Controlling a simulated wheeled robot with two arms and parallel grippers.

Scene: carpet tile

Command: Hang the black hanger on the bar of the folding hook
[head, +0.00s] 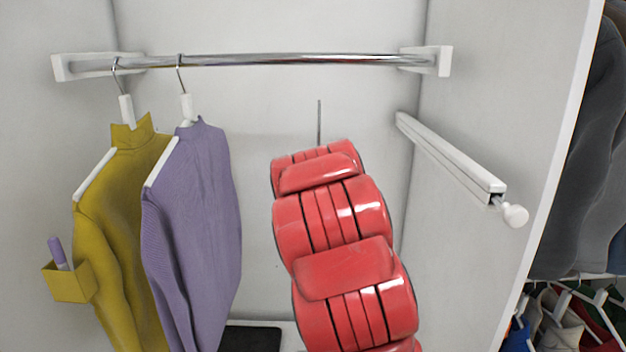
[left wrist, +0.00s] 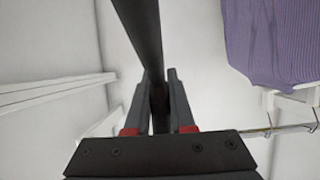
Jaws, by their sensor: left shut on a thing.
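The black hanger (left wrist: 143,30) shows in the left wrist view as a dark bar running up from between my fingers. My left gripper (left wrist: 158,85) is shut on it. In the head view my red arm hides the gripper and most of the hanger; a thin dark upright piece (head: 319,122) shows above the arm, perhaps part of the hanger. The folding hook (head: 455,160) is a white bar with a round knob on the right wall, right of my arm and apart from it. Nothing hangs on it. My right gripper is not in view.
A chrome rail (head: 270,60) crosses the top of the wardrobe. A mustard garment (head: 115,220) and a purple sweater (head: 200,220) hang at its left. A dark flat thing (head: 253,338) lies at the bottom. The space between arm and right wall is free.

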